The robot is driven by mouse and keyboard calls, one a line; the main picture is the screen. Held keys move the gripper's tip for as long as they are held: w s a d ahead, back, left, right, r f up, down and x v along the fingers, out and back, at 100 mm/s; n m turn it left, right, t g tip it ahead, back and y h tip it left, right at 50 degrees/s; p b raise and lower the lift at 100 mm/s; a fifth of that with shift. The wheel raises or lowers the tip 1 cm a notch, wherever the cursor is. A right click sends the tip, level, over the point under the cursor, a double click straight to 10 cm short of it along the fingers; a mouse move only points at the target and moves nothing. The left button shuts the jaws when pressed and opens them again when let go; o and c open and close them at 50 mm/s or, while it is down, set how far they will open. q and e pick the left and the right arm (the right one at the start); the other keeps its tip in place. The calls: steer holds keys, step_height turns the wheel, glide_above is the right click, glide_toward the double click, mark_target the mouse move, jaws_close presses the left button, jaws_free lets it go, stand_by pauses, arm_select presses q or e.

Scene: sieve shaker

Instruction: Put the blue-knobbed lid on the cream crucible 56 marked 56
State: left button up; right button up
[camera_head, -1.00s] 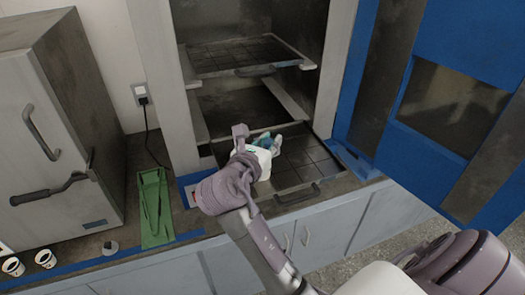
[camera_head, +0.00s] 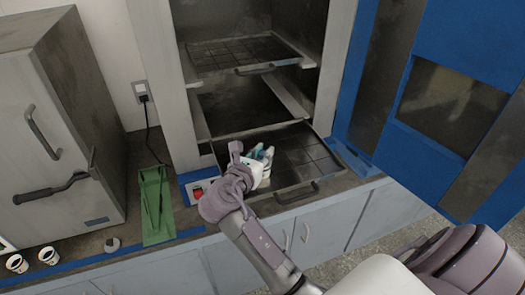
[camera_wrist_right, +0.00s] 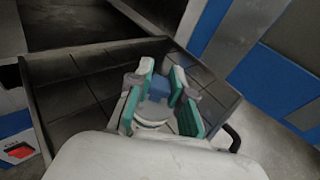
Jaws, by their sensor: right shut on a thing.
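My right gripper (camera_head: 263,157) is over the lowest, pulled-out shelf of the tall cabinet. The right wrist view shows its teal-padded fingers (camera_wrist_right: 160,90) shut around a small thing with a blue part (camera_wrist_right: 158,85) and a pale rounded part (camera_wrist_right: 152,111). It looks like the blue-knobbed lid, but the fingers hide much of it. My left gripper is not in view.
The gridded dark shelf (camera_head: 310,168) has a front handle. A green tray (camera_head: 156,210) and a small grey thing (camera_head: 111,244) lie on the counter. A grey oven-like box (camera_head: 60,120) stands at left. A red switch (camera_head: 197,192) is beside the cabinet, whose blue door (camera_head: 465,45) is at right.

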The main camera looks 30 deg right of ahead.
steer(key=shift+f, duration=0.1)
steer(key=shift+f, duration=0.15)
steer(key=o, duration=0.8)
steer(key=shift+f, duration=0.1)
steer(key=shift+r, duration=0.25)
steer(key=p+v, duration=0.2)
steer(key=v, duration=0.1)
steer(key=p+v, duration=0.2)
steer(key=v, duration=0.2)
steer(key=p+v, duration=0.2)
steer(key=v, duration=0.1)
steer(key=shift+s+a+r, duration=0.15)
steer(key=shift+a+r, duration=0.05)
steer(key=shift+r, duration=0.25)
steer(key=shift+s+a+p, duration=0.35)
steer(key=shift+a+p, duration=0.15)
steer(key=shift+a, duration=0.15)
steer(key=shift+f, duration=0.1)
